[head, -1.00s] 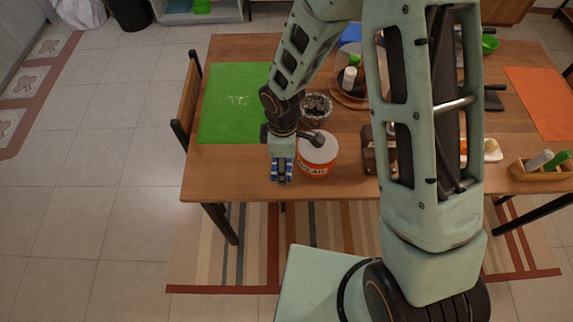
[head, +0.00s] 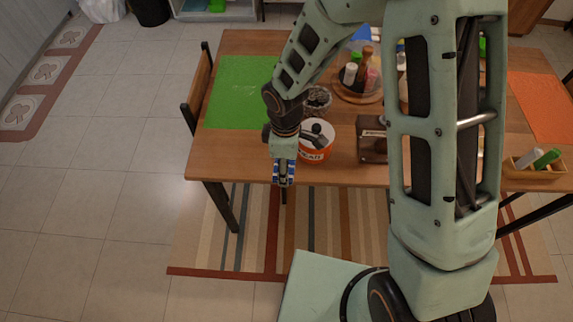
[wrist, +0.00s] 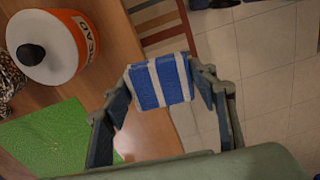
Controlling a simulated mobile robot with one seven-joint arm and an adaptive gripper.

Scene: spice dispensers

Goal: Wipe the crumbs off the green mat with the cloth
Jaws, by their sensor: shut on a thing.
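The green mat (head: 222,108) lies at the left end of the wooden table; part of it also shows in the wrist view (wrist: 50,140). Faint pale crumbs (head: 243,90) show near its middle in the head view; I cannot make them out clearly in the wrist view. My gripper (head: 283,178) is shut on the blue-and-white striped cloth (wrist: 160,80), which sits between the fingertips. In the head view the gripper and cloth are at the table's front edge, apart from the mat and nearer the camera.
An orange-and-white bread canister (head: 316,150) with a black knob stands just right of my gripper. A dark patterned bowl (head: 318,99) is behind it, beside the mat. A chair (head: 196,90) is at the table's left end. Bottles on a round tray (head: 358,95) stand farther back.

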